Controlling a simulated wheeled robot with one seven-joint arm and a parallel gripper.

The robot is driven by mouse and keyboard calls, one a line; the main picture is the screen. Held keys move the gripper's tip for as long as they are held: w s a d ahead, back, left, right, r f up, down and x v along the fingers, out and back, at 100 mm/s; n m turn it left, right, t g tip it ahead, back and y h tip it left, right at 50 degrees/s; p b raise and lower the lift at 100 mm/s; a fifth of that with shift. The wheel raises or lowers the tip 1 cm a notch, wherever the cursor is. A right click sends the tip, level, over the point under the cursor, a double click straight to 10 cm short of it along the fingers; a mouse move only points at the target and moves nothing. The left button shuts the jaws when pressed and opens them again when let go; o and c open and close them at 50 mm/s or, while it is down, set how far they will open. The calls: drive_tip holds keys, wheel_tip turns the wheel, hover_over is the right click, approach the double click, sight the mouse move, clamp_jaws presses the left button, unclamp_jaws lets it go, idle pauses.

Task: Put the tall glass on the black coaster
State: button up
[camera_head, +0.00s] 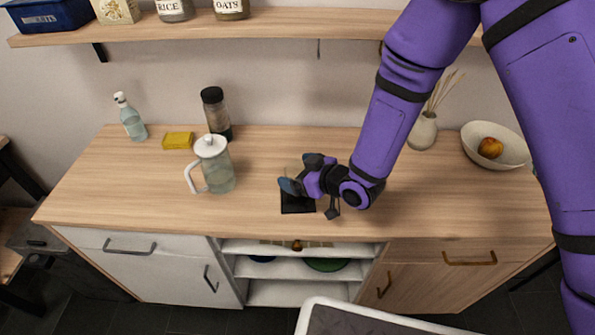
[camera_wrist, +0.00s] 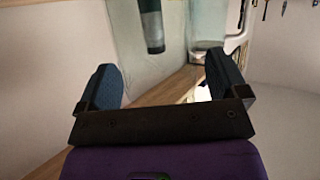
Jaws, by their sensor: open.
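The black coaster (camera_head: 297,205) lies on the wooden counter below my gripper, partly covered by it in the head view. My gripper (camera_head: 300,175) is open just above and behind the coaster, pointing left. The tall glass is clear and hard to make out; a faint part of it (camera_head: 292,172) shows by my fingers. In the wrist view the glass (camera_wrist: 130,45) stands upright in front of and between the two open blue fingertips (camera_wrist: 160,64). Its base is hidden, so I cannot tell whether it rests on the coaster.
A glass pitcher (camera_head: 216,170) with a white lid stands left of my gripper. Behind it are a dark-topped grinder (camera_head: 216,112), a yellow sponge (camera_head: 178,140) and a soap bottle (camera_head: 131,120). A bowl with fruit (camera_head: 505,158) and a reed vase (camera_head: 423,132) stand right.

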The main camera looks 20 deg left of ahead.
drive_tip(key=v, duration=1.1)
drive_tip(key=shift+d+r, duration=0.2)
drive_tip(key=shift+d, duration=0.1)
drive_tip(key=shift+s, duration=0.1)
drive_tip(key=w+d+r+m+t+h, duration=0.2)
drive_tip(key=w+d+r+h, duration=0.2)
drive_tip(key=w+d+r, duration=0.35)
drive_tip(key=s+d+r+m+t+h, duration=0.1)
drive_tip(key=d+r+m+h, duration=0.2)
drive_tip(key=d+r, duration=0.5)
drive_tip(key=s+d+r+m+h, duration=0.2)
drive_tip(key=d+r+m+h, duration=0.15)
drive_tip(key=d+r, duration=0.45)
drive_tip(key=s+d+r+m+g+h, duration=0.1)
drive_tip(key=s+d+r+m, duration=0.1)
drive_tip(key=s+d, duration=0.3)
drive_tip(key=s+d+r+m+g+h, duration=0.1)
drive_tip(key=s+d+r, duration=0.4)
drive_tip(key=s, duration=0.8)
drive_tip(key=shift+s+d+r+m+g, duration=0.4)
drive_tip(key=shift+d+m+g, duration=0.15)
drive_tip(key=shift+m, duration=0.6)
drive_tip(key=shift+a+f, duration=0.1)
